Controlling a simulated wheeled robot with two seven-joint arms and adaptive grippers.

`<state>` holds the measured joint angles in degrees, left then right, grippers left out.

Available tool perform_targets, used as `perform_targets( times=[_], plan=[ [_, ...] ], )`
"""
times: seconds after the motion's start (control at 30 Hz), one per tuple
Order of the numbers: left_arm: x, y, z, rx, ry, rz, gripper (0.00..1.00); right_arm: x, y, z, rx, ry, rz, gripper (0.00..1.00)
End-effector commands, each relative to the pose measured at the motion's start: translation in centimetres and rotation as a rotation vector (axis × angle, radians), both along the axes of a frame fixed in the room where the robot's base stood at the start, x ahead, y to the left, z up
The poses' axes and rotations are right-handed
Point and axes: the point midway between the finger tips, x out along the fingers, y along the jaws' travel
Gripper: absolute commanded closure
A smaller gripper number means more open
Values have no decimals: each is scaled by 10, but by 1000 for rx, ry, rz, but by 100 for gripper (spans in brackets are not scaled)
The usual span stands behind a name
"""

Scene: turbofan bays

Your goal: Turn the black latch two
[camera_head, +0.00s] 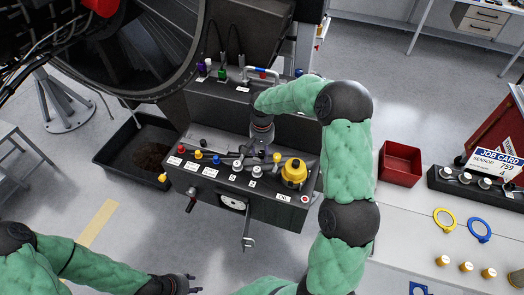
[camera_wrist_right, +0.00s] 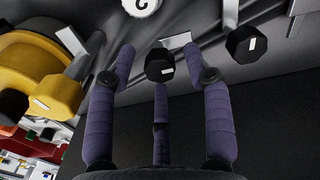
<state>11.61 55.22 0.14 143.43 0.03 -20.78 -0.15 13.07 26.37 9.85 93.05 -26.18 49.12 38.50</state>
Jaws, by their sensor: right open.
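In the right wrist view a black faceted knob (camera_wrist_right: 160,65) with a pale pointer tab sits between the fingertips of my right gripper (camera_wrist_right: 157,72). The fingers are spread around it, and I see no clear contact. A second black knob (camera_wrist_right: 246,44) with a white mark stands to the right. I cannot read which one is latch two. In the head view my right gripper (camera_head: 261,148) reaches down onto the top of the dark control box (camera_head: 222,181), and hides part of it. My left gripper (camera_head: 186,284) is low at the picture's bottom, away from the box; its fingers are unclear.
A large yellow knob (camera_head: 293,172) stands right of my right gripper. Red, blue and yellow small knobs line the box's left part. A black bin (camera_head: 118,158) is at left, a red bin (camera_head: 400,160) at right. A crank handle (camera_head: 248,242) sticks out in front.

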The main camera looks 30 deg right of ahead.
Motion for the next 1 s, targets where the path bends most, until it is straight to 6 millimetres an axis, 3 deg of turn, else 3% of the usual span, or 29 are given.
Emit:
perform_targets(
  times=[0.13,0.3,0.33,0.67,1.0],
  plan=[
    [0,0,0,0,0,0,60,0,0,0,0,0,0,49],
    [0,0,0,0,0,0,60,0,0,0,0,0,0,97],
    [0,0,0,0,0,0,60,0,0,0,0,0,0,100],
    [0,0,0,0,0,0,60,0,0,0,-1,-1,24,100],
    [0,0,4,0,0,0,60,1,0,1,0,-1,217,100]
  ],
)
